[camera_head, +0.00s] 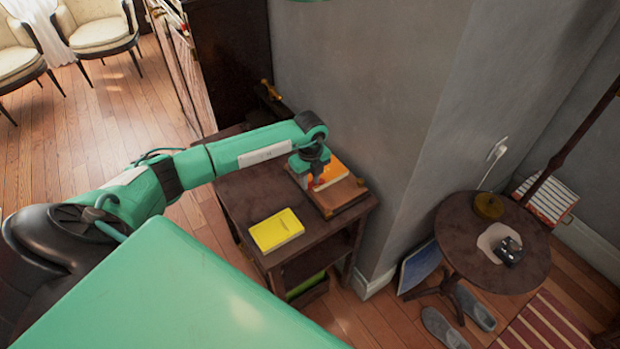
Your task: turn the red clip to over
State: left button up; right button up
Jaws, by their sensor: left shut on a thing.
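My left gripper (316,180) points down over the right part of the dark wooden side table (243,195). It is shut on the red clip (317,184), of which only a small red patch shows at the fingertips. The rest of the clip is hidden by the gripper, so I cannot tell which way it faces. An orange book (335,172) lies right behind the fingers, on a brown wooden board or stand (341,194). My right gripper is not in view.
A yellow book (276,230) lies on the table's front part. The grey wall (350,90) rises close behind the table. A round table (470,246) with a brass pot (488,206) and a dark object (509,251) stands at the right. Two chairs are at the far left.

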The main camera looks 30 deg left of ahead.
aim_at(310, 182)
pick_arm(q)
jog(key=shift+r, duration=0.1)
dwell(0.3)
jog(key=o, duration=1)
notch_tip(310, 182, up, 14)
jog(key=b, duration=0.2)
jog(key=shift+b, duration=0.35)
